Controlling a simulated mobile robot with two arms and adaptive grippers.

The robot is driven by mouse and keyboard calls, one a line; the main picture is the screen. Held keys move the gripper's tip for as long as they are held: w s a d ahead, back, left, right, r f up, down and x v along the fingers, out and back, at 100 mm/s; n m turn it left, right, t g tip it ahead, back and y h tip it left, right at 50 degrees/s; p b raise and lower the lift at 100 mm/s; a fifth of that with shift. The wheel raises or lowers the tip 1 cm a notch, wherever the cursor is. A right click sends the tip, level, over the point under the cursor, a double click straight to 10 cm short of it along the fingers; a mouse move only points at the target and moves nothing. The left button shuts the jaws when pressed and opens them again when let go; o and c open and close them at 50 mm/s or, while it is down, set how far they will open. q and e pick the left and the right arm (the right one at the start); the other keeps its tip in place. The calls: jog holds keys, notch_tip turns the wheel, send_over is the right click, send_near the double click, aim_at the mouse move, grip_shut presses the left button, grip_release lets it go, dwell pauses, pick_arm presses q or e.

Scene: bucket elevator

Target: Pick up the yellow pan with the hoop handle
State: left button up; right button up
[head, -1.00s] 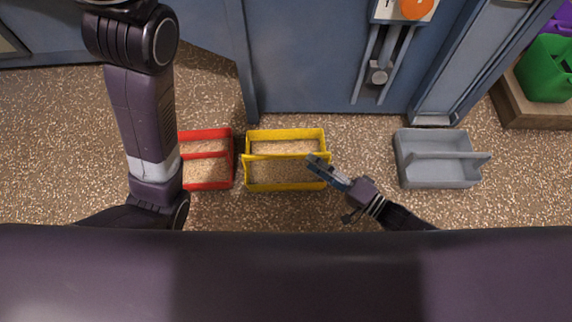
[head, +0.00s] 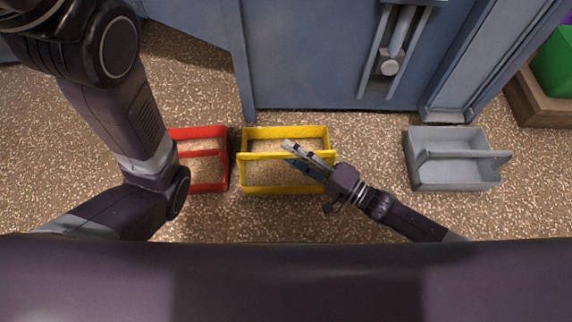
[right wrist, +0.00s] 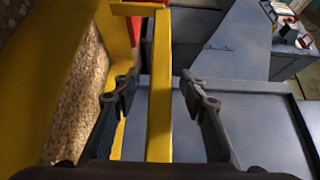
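The yellow pan (head: 270,190) sits on the speckled floor in front of the blue cabinet, with its hoop handle (head: 262,155) running across its middle. My right gripper (head: 295,152) is over the pan's right part, at the handle. In the right wrist view the handle bar (right wrist: 160,95) runs between the two spread fingers of the right gripper (right wrist: 163,100), with a gap visible on each side. The gripper is open. My left arm shows at the left, but its gripper is out of view.
A red pan (head: 222,165) stands close to the yellow pan's left. A grey pan (head: 455,178) stands farther right, with clear floor between. The blue cabinet (head: 310,60) rises just behind. A green bin (head: 555,65) rests on a wooden platform at the right.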

jog(key=shift+w+a, duration=0.2)
jog(key=shift+a, duration=0.05)
jog(key=shift+c, duration=0.4)
grip_shut()
jog(key=shift+r, duration=0.2)
